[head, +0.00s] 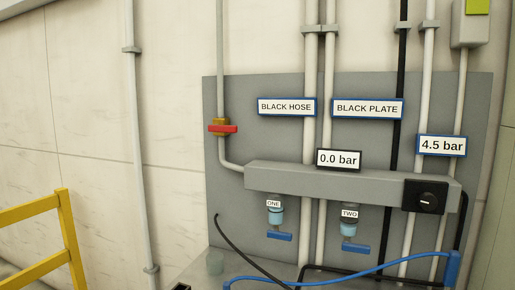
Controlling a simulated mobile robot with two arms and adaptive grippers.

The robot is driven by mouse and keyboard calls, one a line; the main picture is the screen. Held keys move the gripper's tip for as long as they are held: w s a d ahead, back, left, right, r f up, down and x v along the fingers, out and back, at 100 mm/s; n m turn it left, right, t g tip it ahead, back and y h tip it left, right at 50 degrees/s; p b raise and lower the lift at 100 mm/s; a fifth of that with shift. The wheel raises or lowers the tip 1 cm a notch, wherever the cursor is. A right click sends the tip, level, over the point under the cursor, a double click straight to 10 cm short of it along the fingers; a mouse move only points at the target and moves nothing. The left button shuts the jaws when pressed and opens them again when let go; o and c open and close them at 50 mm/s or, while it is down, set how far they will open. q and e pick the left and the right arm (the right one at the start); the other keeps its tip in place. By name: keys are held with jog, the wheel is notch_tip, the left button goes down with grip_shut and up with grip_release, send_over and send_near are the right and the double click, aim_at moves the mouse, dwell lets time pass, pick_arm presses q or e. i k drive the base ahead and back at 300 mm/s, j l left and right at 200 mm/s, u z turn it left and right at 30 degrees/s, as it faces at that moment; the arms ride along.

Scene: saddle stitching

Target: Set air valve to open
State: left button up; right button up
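A valve with a red handle (223,129) and a brass-coloured body (220,121) sits on the vertical grey pipe at the left of the grey panel. Its red handle lies horizontal, across the pipe. No label names it as the air valve. The pipe bends below it into a grey manifold (290,179). A display on the manifold reads 0.0 bar (338,159). Neither of my grippers is in view.
Blue-handled valves ONE (279,236) and TWO (355,247) hang under the manifold. A black knob (425,197) sits at its right end, below a 4.5 bar sign (441,146). Black and blue hoses cross the bottom. A yellow railing (68,238) stands at the lower left.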

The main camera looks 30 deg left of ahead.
aim_at(214, 128)
jog(key=u, duration=1.2)
